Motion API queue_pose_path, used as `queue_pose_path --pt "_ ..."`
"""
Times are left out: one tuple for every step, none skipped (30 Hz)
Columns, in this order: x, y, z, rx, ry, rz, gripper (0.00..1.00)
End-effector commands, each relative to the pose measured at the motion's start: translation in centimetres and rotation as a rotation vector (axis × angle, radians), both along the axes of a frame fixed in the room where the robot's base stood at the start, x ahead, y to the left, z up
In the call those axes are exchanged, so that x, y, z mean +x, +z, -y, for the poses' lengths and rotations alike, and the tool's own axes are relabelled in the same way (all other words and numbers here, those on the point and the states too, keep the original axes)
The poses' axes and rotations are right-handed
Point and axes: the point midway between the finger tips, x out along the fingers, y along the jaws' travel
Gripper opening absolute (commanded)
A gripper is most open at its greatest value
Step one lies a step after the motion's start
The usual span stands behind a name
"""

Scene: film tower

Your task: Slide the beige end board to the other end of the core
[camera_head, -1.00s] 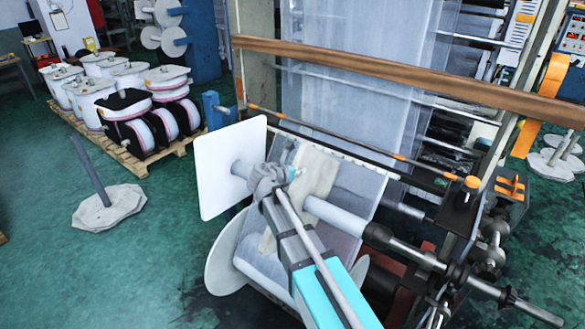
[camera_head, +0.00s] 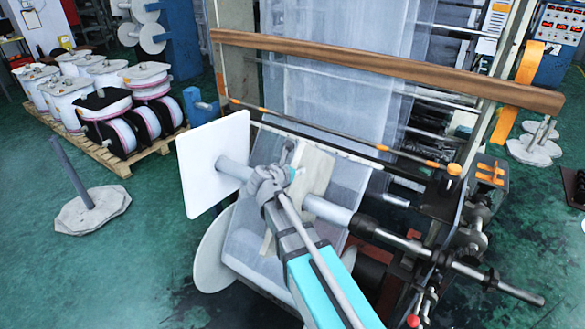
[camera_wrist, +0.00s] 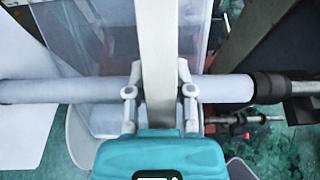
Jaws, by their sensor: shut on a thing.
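The beige end board (camera_head: 315,172) is a flat upright panel around the pale core (camera_head: 325,208), about midway along its visible length. In the wrist view the beige board (camera_wrist: 158,45) stands edge-on between my fingers, and the core (camera_wrist: 225,88) runs left and right of it. My gripper (camera_wrist: 159,92) is shut on the board, one finger on each side, at the core. In the head view my gripper (camera_head: 290,174) and arm hide part of the board and core. A white end board (camera_head: 213,165) stands at the core's left end.
A dark collar (camera_head: 365,226) and metal shaft lie at the core's right end. A wooden bar (camera_head: 390,68) crosses above the machine. Clear film hangs behind the core. A pallet (camera_head: 105,155) of reels stands at left. The core between the beige board and collar is bare.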

Motion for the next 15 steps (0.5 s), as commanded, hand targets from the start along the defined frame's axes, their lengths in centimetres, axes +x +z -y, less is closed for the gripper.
queue_pose_path --pt "-0.16 -0.13 0.16 0.002 -0.004 -0.004 0.0" --pt "-0.16 -0.12 0.17 0.002 -0.004 -0.004 0.0" --pt "-0.16 -0.12 0.18 0.002 -0.004 -0.004 0.0" --pt "-0.15 -0.12 0.17 0.002 -0.004 -0.004 0.0" --pt "-0.14 -0.12 0.17 0.002 -0.004 -0.004 0.0" --pt "-0.14 -0.12 0.17 0.002 -0.004 -0.004 0.0" --pt "-0.14 -0.12 0.17 0.002 -0.004 -0.004 0.0" --pt "-0.14 -0.12 0.17 0.002 -0.004 -0.004 0.0" --pt "-0.13 -0.13 0.18 0.002 -0.004 -0.004 0.0" --pt "-0.15 -0.13 0.18 0.002 -0.004 -0.004 0.0" --pt "-0.17 -0.13 0.2 0.002 -0.004 -0.004 0.0" --pt "-0.2 -0.13 0.25 0.002 -0.004 -0.004 0.0" --pt "-0.26 -0.13 0.31 0.002 -0.005 -0.005 0.0" --pt "-0.32 -0.14 0.39 0.002 -0.005 -0.005 0.0" --pt "-0.42 -0.13 0.51 0.002 -0.005 -0.005 0.0"
